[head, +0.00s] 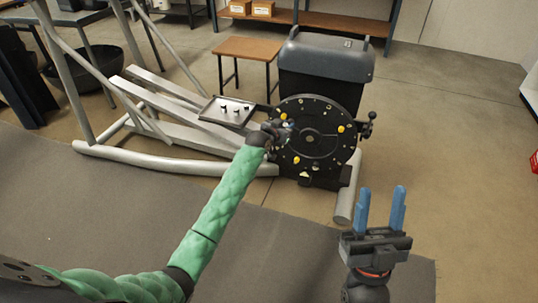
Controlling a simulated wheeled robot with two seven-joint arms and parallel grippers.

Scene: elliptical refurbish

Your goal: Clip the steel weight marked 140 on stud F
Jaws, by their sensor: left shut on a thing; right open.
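A round dark disc (322,150) stands upright on the elliptical machine, with small yellow and pale pieces around its face. The letters of its studs, including F, are too small to read. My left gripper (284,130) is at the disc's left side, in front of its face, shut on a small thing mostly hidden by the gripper. I cannot read any mark on it, or tell whether it touches a stud. My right gripper (382,209) is open and empty, its blue fingers pointing up, in front of the disc to the lower right.
A tray (212,115) with several small dark pieces lies left of the disc. The machine's black housing (326,68) rises behind the disc, and grey rails run left. A small brown table (247,47) stands behind.

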